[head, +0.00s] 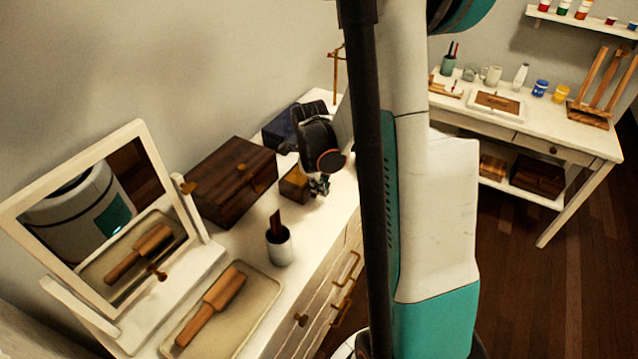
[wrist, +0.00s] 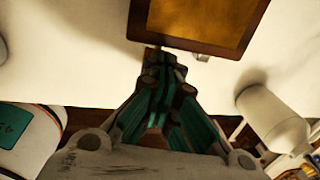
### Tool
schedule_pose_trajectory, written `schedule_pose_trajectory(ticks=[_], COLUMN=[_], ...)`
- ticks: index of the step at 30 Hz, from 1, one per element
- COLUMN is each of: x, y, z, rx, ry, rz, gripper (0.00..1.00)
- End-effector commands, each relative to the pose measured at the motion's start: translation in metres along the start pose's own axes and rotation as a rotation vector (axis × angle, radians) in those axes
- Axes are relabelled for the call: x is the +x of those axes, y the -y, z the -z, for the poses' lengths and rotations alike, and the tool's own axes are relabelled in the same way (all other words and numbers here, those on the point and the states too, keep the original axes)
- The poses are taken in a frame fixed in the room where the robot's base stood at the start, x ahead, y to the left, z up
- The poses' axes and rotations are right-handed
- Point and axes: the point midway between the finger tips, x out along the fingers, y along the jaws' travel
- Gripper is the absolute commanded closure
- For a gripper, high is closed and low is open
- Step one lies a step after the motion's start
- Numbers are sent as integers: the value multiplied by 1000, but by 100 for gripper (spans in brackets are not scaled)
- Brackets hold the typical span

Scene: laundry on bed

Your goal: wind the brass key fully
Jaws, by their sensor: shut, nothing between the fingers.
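A small wooden box with a brass-coloured top (head: 293,183) stands on the white dresser. In the wrist view, its dark wooden frame and gold panel (wrist: 205,20) show at the top edge, partly cut off. My gripper (head: 320,186) is low beside the box's near right side. In the wrist view, the gripper's fingers (wrist: 165,58) are together with nothing held, close to the box's lower edge; whether they touch it I cannot tell. I cannot make out a brass key clearly in either view; my fingers may hide it.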

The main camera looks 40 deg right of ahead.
Motion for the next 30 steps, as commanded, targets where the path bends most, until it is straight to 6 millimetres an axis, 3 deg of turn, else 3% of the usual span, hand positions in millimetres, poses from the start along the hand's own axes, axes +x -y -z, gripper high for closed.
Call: schedule_pose_trajectory(ticks=[9, 16, 30], x=[0, 12, 11], y=[0, 4, 4], z=[0, 0, -1], rx=[0, 1, 0], ry=[0, 0, 1], rz=[0, 0, 1], gripper=[100, 100, 100])
